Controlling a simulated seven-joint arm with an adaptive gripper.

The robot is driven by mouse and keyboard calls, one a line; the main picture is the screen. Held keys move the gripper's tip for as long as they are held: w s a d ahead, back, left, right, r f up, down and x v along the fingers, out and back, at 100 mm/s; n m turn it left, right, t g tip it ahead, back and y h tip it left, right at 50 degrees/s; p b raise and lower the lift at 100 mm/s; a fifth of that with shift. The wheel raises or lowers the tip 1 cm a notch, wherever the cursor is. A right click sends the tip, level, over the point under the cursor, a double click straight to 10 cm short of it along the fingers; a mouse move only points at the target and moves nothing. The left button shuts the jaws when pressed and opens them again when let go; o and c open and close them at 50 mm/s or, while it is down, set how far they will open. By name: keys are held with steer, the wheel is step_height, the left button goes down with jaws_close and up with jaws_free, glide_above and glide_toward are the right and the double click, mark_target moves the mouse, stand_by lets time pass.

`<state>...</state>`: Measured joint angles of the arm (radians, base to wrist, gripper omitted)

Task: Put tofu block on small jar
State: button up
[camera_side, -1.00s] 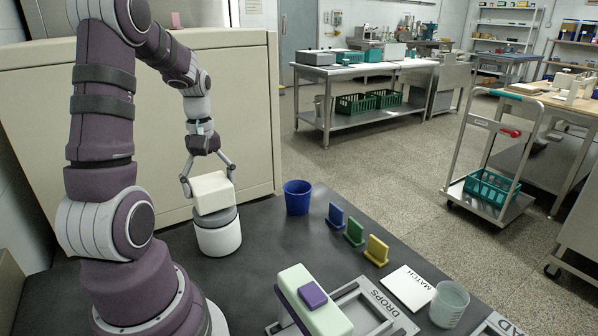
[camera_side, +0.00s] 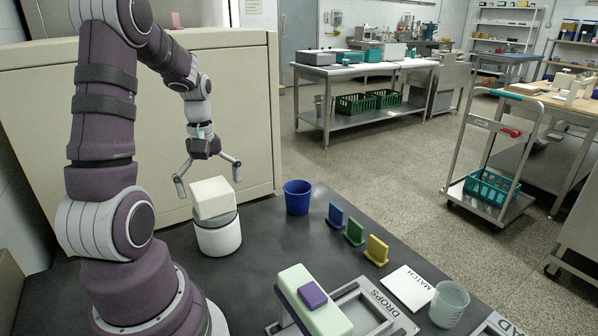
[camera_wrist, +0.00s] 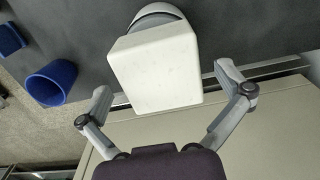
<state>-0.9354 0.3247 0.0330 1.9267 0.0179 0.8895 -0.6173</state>
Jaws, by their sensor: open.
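The tofu block (camera_side: 211,197), a white block, rests on top of the small jar (camera_side: 218,237), a white round jar with a grey lid. The block sits slightly tilted in the side view. In the wrist view the block (camera_wrist: 155,70) covers most of the jar, whose rim (camera_wrist: 157,14) shows at the top. My gripper (camera_side: 208,182) is open just above and behind the block, with its fingers spread apart on either side. In the wrist view both fingertips (camera_wrist: 163,83) are clear of the block.
A blue cup (camera_side: 298,198) stands right of the jar. Blue, green and yellow upright pieces (camera_side: 355,232) stand farther right. A tray with a pale green block (camera_side: 313,302), a MATCH card (camera_side: 407,288) and a clear beaker (camera_side: 449,304) are at the front. A beige cabinet (camera_side: 240,110) stands close behind.

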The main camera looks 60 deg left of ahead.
mark_target(214, 188)
step_height(214, 188, up, 12)
steer(key=w+d+f+m+t, duration=0.1)
steer(key=d+m+t, duration=0.1)
steer(key=d+m, duration=0.7)
steer(key=w+d+f+m+t, duration=0.1)
steer(key=d+m+t, duration=0.2)
steer(key=d+m, duration=0.6)
steer(key=shift+w+d+f+t, duration=0.25)
steer(key=shift+d+f+t, duration=0.1)
steer(key=shift+d, duration=0.65)
